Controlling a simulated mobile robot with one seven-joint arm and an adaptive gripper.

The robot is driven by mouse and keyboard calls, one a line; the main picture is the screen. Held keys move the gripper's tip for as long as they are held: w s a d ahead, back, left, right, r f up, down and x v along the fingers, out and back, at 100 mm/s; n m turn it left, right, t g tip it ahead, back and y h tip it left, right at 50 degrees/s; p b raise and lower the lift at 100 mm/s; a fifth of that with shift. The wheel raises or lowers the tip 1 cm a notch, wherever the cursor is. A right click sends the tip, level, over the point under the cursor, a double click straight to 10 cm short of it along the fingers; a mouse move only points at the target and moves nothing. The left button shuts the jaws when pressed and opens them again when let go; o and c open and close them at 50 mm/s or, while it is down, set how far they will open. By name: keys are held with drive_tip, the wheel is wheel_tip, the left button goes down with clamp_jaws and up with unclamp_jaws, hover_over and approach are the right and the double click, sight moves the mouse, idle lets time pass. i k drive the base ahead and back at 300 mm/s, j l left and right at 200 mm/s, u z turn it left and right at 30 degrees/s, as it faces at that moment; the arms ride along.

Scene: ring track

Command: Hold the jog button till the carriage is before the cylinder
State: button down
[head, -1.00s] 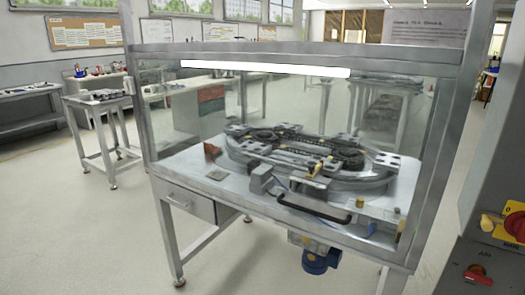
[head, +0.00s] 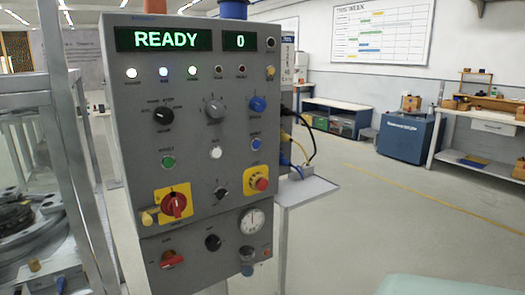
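A grey control panel (head: 228,120) faces me in the head view. Its green displays read READY (head: 165,39) and 0 (head: 240,41). It carries a green button (head: 168,161), a white button (head: 215,152) and a blue button (head: 256,143); their labels are too small to read, so I cannot tell which is the jog button. Part of the ring track (head: 15,219) shows at the left edge behind the enclosure frame. The carriage and cylinder cannot be made out. My gripper is not in view.
The panel also has a red rotary switch on yellow (head: 173,205), a red mushroom button (head: 262,184), knobs and a gauge (head: 252,221). A small side shelf (head: 308,189) with cables juts out right. The enclosure's metal post (head: 85,180) stands left. Floor at right is clear.

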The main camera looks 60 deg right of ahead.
sight(215, 153)
drive_tip(key=z, duration=1.25)
drive_tip(key=i+l, duration=0.1)
drive_tip(key=l, duration=0.3)
drive_tip(key=i+l, duration=0.1)
drive_tip(key=l, duration=0.7)
drive_tip(key=i, duration=0.05)
